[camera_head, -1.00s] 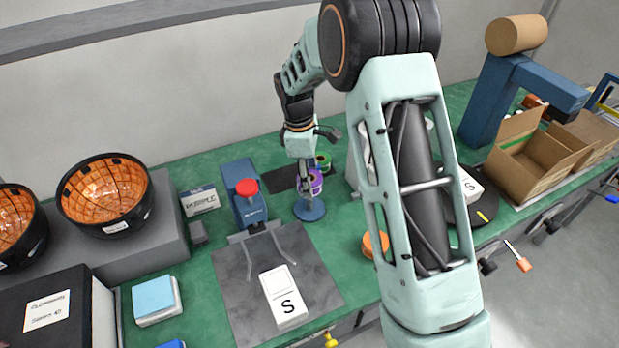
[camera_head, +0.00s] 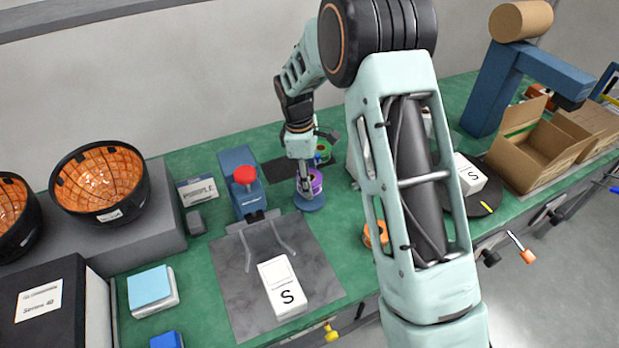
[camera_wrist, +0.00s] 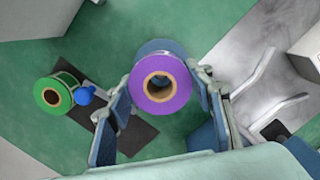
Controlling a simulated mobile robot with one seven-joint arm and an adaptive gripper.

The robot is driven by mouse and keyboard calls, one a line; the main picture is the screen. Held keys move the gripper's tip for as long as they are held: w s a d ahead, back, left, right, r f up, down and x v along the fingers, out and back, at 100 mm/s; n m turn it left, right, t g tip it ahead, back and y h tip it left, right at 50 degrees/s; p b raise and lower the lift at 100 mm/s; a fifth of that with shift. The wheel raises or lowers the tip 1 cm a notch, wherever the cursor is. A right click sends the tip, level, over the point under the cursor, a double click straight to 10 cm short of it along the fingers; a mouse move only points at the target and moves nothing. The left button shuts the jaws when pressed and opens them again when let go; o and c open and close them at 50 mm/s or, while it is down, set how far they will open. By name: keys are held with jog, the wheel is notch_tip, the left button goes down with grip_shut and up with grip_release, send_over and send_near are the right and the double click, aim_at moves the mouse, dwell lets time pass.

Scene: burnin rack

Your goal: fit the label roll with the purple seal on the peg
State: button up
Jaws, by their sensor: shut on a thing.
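The label roll with the purple face (camera_wrist: 172,97) is between the two fingers of my gripper (camera_wrist: 160,88), which is shut on it. In the wrist view I see its round face and brown core. In the head view the purple roll (camera_head: 316,182) is low over a round blue base (camera_head: 309,203). Part of the blue base (camera_wrist: 160,46) shows behind the roll in the wrist view. The peg is hidden, so I cannot tell whether it is inside the core.
A green roll (camera_wrist: 52,95) lies near a dark mat, with a blue knob beside it. A blue press with a red knob (camera_head: 244,175) stands left of the base. A white box (camera_head: 284,287) and an orange roll (camera_head: 375,236) are nearer the front.

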jog(key=shift+f, duration=0.35)
dwell(0.8)
jog(key=shift+f+b, duration=0.4)
jog(key=shift+b, duration=0.05)
jog(key=shift+f, duration=0.15)
dwell(0.3)
jog(key=shift+f+b, duration=0.45)
jog(key=shift+f, duration=0.1)
jog(key=shift+f, duration=0.2)
jog(key=shift+f+b, duration=0.4)
jog(key=shift+f, duration=0.1)
dwell(0.4)
jog(key=o, duration=1.3)
